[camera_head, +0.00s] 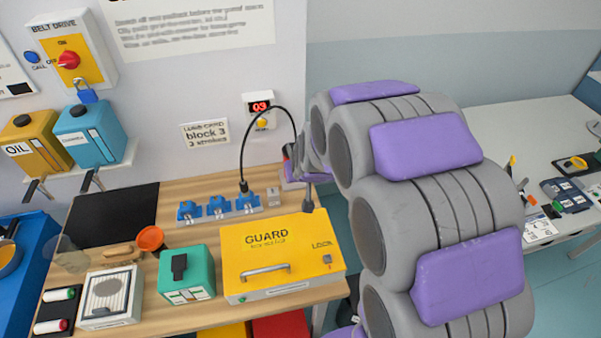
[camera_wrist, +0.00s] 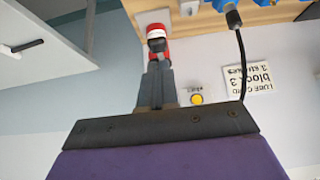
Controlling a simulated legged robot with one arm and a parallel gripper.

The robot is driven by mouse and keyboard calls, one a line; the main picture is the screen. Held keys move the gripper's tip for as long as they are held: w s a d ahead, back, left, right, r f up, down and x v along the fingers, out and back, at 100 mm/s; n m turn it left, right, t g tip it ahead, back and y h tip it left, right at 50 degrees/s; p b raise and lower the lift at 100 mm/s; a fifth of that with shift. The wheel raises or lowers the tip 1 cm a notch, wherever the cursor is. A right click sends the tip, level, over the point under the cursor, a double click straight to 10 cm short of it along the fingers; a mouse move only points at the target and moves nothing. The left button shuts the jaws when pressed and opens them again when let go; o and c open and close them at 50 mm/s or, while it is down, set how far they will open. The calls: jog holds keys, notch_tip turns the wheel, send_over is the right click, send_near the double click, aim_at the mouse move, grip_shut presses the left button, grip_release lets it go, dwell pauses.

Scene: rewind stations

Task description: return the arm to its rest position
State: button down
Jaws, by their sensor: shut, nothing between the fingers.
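My gripper (camera_head: 308,206) hangs with its fingers pointing down near the back right corner of the yellow guard box (camera_head: 262,268). Its grey fingers also show in the wrist view (camera_wrist: 157,62), close together with nothing held. My purple and grey arm arches from the lower right of the head view up and over toward the bench. A red and white piece (camera_wrist: 154,30) on a pale base shows beyond the fingertips in the wrist view. I cannot tell whether they touch.
Blue connectors (camera_head: 218,206) stand on the bench, one with a black cable (camera_head: 242,150). A display (camera_head: 260,106) is on the wall. Another table (camera_head: 530,150) is at right.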

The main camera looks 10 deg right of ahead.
jog(key=shift+s, duration=0.1)
dwell(0.5)
jog(key=s+r+g, duration=0.2)
jog(key=s+g, duration=0.1)
jog(key=s, duration=0.9)
jog(key=s+r+g+b, duration=0.1)
jog(key=s+r+g, duration=0.1)
jog(key=s, duration=1)
jog(key=s+r+g, duration=0.2)
jog(key=s+g, duration=0.2)
jog(key=s, duration=0.8)
jog(key=shift+s+d+b, duration=0.3)
jog(key=shift+d+b, duration=0.1)
